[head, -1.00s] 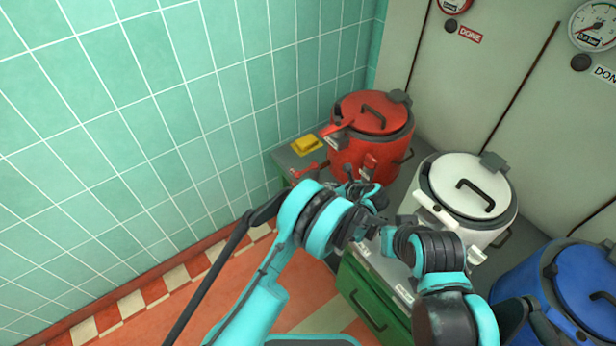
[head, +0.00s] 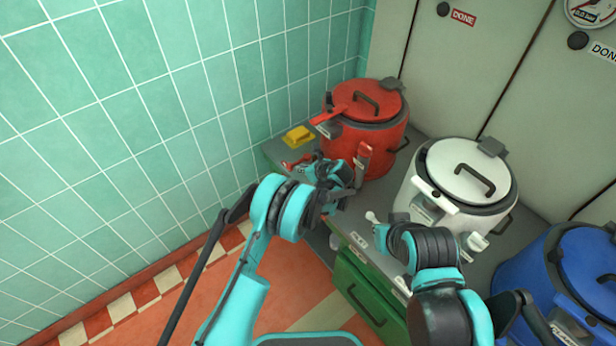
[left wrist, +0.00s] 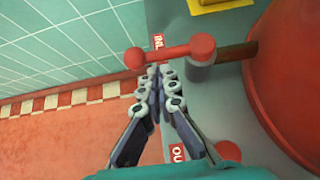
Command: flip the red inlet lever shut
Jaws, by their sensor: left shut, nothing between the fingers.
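The red inlet lever (left wrist: 170,54) lies across its pivot, beside the "INL" label, with its ball knob toward the left in the left wrist view. It also shows small, beside the red kettle (head: 362,148), in the head view (head: 296,164). My left gripper (left wrist: 166,76) is shut and empty, its fingertips close beneath the lever's bar in the left wrist view; I cannot tell whether they touch. In the head view my left gripper (head: 322,170) is near the kettle's left front, partly hidden by its wrist. My right gripper (head: 380,230) is near the counter's front edge; its fingers are unclear.
A copper-brown pipe (left wrist: 237,51) joins the lever's pivot to the red kettle. Another red knob (left wrist: 229,151) sits near the "OU" label. A yellow block (head: 299,135) lies behind the lever. White (head: 455,190) and blue (head: 560,275) kettles stand to the right. A tiled wall bounds the left.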

